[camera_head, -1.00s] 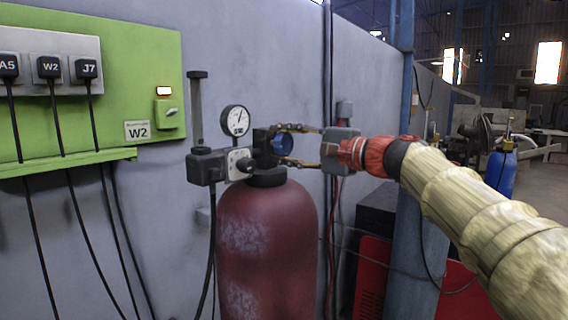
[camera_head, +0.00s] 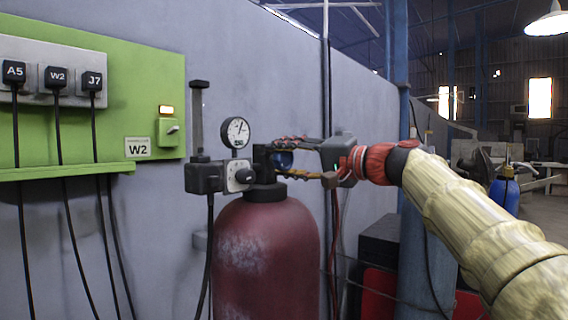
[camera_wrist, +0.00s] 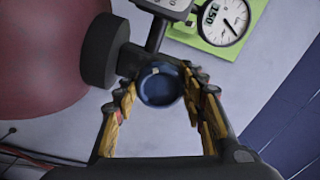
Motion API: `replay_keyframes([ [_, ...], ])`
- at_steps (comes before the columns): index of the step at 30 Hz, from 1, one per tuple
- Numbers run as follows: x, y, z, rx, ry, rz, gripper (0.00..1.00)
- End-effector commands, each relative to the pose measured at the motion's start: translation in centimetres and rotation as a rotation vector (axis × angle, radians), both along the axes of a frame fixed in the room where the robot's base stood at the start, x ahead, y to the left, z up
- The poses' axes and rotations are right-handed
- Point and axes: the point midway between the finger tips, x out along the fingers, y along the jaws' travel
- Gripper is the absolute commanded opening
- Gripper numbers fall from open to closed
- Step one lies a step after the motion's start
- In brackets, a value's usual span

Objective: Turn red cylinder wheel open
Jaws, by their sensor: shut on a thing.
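The red cylinder (camera_head: 265,250) stands upright against the grey wall, with a black valve body on its neck. It also shows in the wrist view (camera_wrist: 45,55) at the upper left. Its wheel (camera_head: 284,160) is a blue round knob on the right of the valve, and in the wrist view the wheel (camera_wrist: 160,86) sits between the fingertips. My gripper (camera_head: 283,159) reaches in from the right and is shut on the wheel, one finger on each side. In the wrist view my gripper (camera_wrist: 160,88) touches the knob's rim. A dial gauge (camera_head: 236,132) sits above the valve.
A green panel (camera_head: 150,80) with cables labelled A5, W2 and J7 hangs on the left wall. A blue post (camera_head: 397,60) and a black-and-red box (camera_head: 380,245) stand right of the cylinder. A blue cylinder (camera_head: 505,192) stands farther back.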

Motion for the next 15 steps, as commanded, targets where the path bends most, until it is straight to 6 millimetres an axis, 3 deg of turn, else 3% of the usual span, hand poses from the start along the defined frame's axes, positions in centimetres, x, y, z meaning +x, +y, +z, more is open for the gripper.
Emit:
replay_keyframes([
  [10,0.09,0.02,-0.28,-0.003,0.002,0.002,0.15],
  [11,0.09,0.02,-0.28,-0.003,0.002,0.002,0.42],
  [15,0.08,0.01,-0.22,-0.003,0.002,0.001,0.5],
])
